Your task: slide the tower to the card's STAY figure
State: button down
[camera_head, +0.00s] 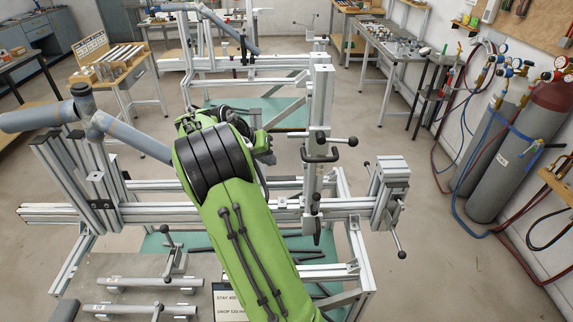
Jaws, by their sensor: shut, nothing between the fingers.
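The tower (320,100), a tall upright aluminium post, stands on the jig's long horizontal rail (345,207) right of centre. A black clamp handle (345,141) crosses it, and a dark lever hangs at its foot. The card (228,299) lies at the bottom behind my green arm. It reads "STAY 400" and a "DROP 520" line, partly covered and small. My gripper (264,150) is mostly hidden behind my arm's black joint, left of the tower and apart from it. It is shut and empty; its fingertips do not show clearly. I cannot read a scale on the rail.
An end block with handles (390,190) sits at the rail's right end. Uprights (75,185) and a grey-blue tube (130,135) stand at the left. Clamped bars (150,283) lie at lower left. Gas cylinders (490,150) with hoses stand at right. Floor between is clear.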

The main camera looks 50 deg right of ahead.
jog(key=s+d+f, duration=0.4)
jog(key=d+f, duration=0.3)
jog(key=d, duration=0.1)
jog(key=shift+f+p, duration=0.15)
jog(key=shift+p, duration=0.3)
jog(key=shift+w, duration=0.1)
jog(key=shift+s+d+b, duration=0.3)
jog(key=shift+s+b, duration=0.15)
jog(key=shift+s, duration=0.1)
jog(key=shift+w, duration=0.1)
